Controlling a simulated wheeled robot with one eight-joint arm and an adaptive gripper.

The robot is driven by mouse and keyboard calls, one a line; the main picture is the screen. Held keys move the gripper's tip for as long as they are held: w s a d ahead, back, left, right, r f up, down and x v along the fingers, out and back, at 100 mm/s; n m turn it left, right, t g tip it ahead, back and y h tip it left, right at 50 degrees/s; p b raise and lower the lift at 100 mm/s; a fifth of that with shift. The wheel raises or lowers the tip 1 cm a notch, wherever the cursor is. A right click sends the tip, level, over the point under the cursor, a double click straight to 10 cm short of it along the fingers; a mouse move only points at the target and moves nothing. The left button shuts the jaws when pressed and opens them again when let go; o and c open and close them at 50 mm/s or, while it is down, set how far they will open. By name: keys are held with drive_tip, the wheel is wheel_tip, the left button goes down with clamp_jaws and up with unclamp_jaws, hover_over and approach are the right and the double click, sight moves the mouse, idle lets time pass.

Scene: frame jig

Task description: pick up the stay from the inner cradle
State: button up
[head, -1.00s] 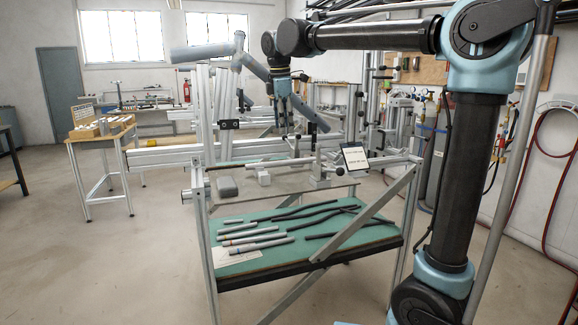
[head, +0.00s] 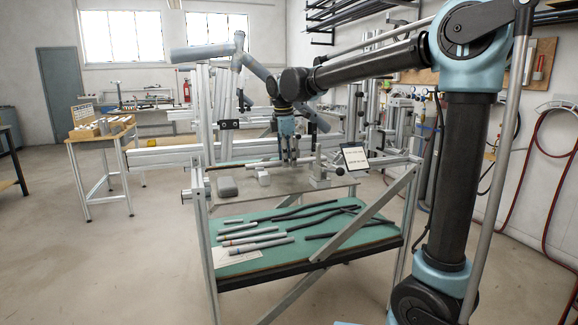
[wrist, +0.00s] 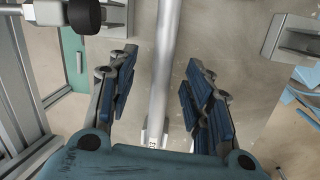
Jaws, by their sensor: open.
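The stay is a pale grey rod (head: 262,163) lying level across the jig frame above the grey shelf in the head view. In the wrist view the grey rod (wrist: 165,60) runs lengthwise between my fingers, with a light block at its lower end. My gripper (head: 289,158) points down at the rod. The fingers are open, one on each side of the rod in the wrist view (wrist: 160,68), with gaps showing on both sides. I cannot tell from these views how far down the fingertips reach, or which support is the inner cradle.
A tilted label plate (head: 355,158) and an upright clamp (head: 319,172) stand right of my gripper. Several rods and tubes lie on the green lower shelf (head: 225,262). A black round knob (wrist: 84,15) is near the left finger.

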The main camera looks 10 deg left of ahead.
drive_tip(key=shift+f, duration=0.3)
drive_tip(key=shift+c, duration=0.5)
clamp_jaws()
